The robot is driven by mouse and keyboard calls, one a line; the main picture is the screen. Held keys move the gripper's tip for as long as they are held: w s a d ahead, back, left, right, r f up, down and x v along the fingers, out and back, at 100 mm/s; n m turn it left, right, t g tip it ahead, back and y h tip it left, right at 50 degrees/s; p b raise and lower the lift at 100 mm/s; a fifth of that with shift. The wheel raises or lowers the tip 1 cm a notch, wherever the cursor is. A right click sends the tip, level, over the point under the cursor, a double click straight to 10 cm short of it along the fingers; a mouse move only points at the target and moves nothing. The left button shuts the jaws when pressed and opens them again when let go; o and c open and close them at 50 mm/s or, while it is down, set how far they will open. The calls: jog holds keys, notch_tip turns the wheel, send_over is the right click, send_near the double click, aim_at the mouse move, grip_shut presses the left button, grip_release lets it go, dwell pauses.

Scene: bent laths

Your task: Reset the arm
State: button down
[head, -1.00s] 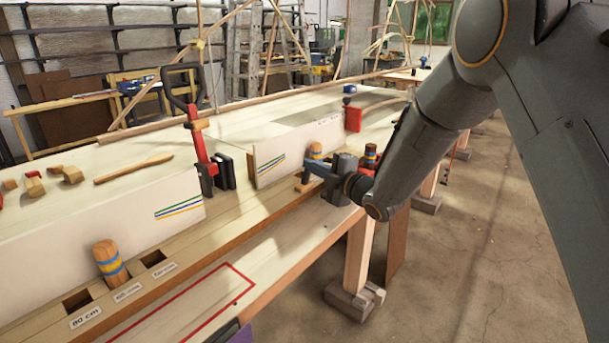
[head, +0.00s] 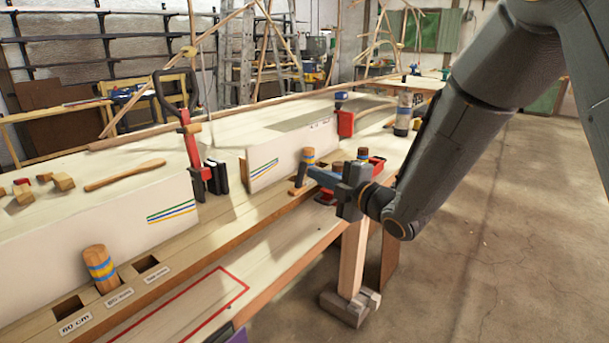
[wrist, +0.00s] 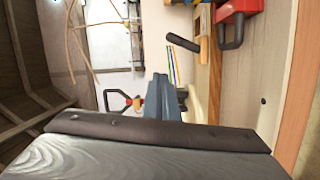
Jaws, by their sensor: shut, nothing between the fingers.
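My gripper (head: 318,176) reaches in from the right in the head view, over the front edge of the workbench. Its blue-grey fingers are shut and empty, and they point left. In the wrist view my gripper (wrist: 162,82) shows as closed fingers at the middle. A wooden peg with a blue band (head: 305,167) stands close to the fingertips in the head view; I cannot tell whether they touch.
The workbench (head: 270,260) carries white boards, a red clamp (head: 190,140) and another banded peg (head: 101,268) in a slot row. A red outline marks the front ledge. Open concrete floor (head: 480,250) lies on the right.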

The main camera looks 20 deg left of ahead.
jog(key=w+d+f+m+t+h, duration=0.15)
jog(key=d+m+h, duration=0.25)
jog(key=d, duration=0.4)
jog(key=w+d+f+m+t+h, duration=0.1)
jog(key=w+d+f+m+h, duration=0.2)
jog(key=d, duration=0.5)
jog(key=s+d+f+m+g+h, duration=0.1)
jog(key=s+d+f+m+h, duration=0.2)
jog(key=d+m, duration=0.35)
jog(key=s+d+f+m+g+h, duration=0.2)
jog(key=s+d+m+h, duration=0.15)
jog(key=d, duration=0.55)
jog(key=s+d+f+m+g+h, duration=0.1)
jog(key=s+d+m+g, duration=0.3)
jog(key=s, duration=0.7)
jog(key=s+d+f+m+g, duration=0.2)
jog(key=s+d+m, duration=0.5)
jog(key=s, duration=0.5)
jog(key=shift+s+d+g+h, duration=0.25)
jog(key=shift+g+h, duration=0.1)
jog(key=shift+g, duration=0.5)
